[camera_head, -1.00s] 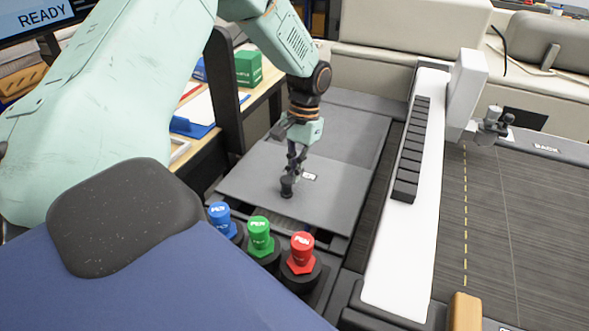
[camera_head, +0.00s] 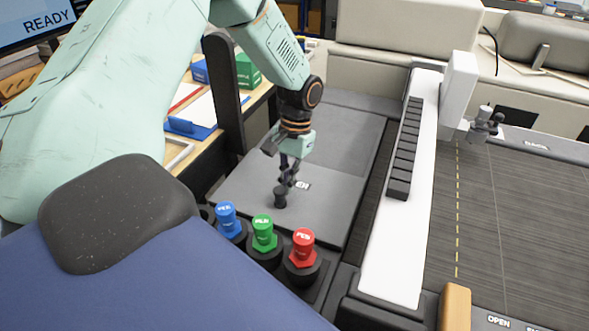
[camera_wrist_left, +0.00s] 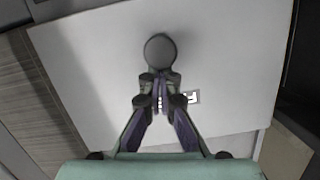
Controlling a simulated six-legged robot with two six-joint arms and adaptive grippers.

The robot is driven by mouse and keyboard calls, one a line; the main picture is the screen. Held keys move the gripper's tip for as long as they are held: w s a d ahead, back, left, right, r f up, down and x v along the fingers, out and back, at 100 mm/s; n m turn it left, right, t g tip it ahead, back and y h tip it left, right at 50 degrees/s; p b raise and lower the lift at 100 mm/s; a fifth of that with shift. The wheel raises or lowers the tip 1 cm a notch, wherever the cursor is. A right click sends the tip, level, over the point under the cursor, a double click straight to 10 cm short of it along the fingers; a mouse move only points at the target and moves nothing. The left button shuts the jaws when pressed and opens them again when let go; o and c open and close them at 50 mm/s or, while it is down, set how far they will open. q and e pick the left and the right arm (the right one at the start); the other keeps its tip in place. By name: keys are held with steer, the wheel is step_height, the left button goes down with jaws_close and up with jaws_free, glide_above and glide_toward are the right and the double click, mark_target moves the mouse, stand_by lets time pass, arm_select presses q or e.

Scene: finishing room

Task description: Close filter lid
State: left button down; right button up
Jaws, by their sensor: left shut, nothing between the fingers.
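The filter lid (camera_head: 322,208) is a flat grey panel that lies flat, or nearly so, in the middle of the head view. It has a small dark round knob (camera_head: 280,197) near its front left and a small white label. The lid also fills most of the left wrist view (camera_wrist_left: 225,60), with the knob (camera_wrist_left: 160,50) just beyond my fingertips. My left gripper (camera_head: 285,182) is shut and empty, pointing down at the lid right by the knob. I cannot tell whether the fingers touch the knob. My right gripper is not in view.
A dark upright post (camera_head: 226,90) and a shelf with a blue clipboard (camera_head: 190,127) are at left.

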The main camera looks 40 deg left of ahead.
arm_select(q)
steer(key=shift+s+d+f, duration=0.15)
steer(key=shift+s, duration=0.2)
